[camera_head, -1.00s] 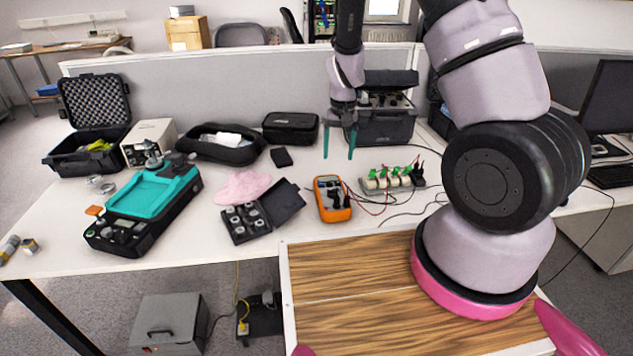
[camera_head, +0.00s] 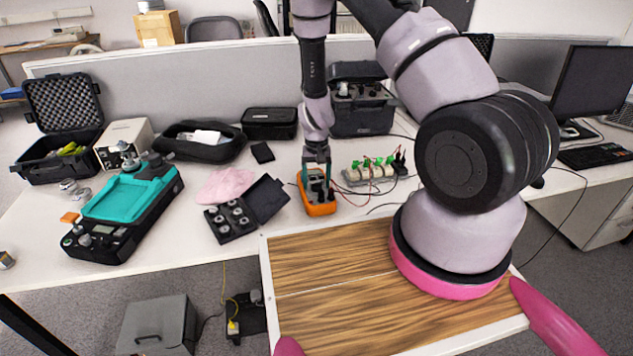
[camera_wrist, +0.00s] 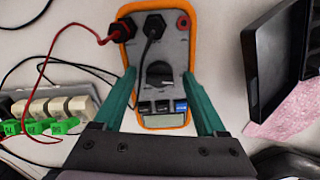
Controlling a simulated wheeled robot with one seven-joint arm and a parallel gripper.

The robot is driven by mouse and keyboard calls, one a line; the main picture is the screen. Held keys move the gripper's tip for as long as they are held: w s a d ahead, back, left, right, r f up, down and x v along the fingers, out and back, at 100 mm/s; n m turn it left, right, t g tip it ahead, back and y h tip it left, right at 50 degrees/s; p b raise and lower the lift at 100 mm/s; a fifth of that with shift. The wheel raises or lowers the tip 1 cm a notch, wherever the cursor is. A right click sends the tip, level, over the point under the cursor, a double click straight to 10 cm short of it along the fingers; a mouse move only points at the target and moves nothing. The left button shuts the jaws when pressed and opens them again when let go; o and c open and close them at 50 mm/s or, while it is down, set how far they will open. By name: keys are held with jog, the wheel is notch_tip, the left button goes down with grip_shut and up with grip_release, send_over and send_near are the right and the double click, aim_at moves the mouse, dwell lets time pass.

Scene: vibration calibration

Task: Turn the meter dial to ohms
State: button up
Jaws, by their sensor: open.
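The orange meter (camera_head: 320,208) lies on the white table, partly hidden behind my gripper in the head view. In the wrist view the meter (camera_wrist: 181,52) shows its grey face, a black round dial (camera_wrist: 159,74), several buttons and a small display (camera_wrist: 163,122). A red plug and a black plug sit in its sockets at the top of the picture. My gripper (camera_head: 317,190) points down over the meter. In the wrist view its green fingers (camera_wrist: 159,85) are open, one on each side of the meter's face, with the dial between them. I cannot tell if they touch the meter.
A power strip with green plugs (camera_head: 368,170) stands right of the meter, with red and black cables on the table. An open black case of weights (camera_head: 218,222) and a pink cloth (camera_head: 225,184) lie to the left. A teal-topped device (camera_head: 125,200) stands further left.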

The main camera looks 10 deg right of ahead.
grip_shut()
jog(key=shift+m, duration=0.3)
jog(key=m, duration=0.3)
jog(key=shift+m, duration=2.1)
grip_release()
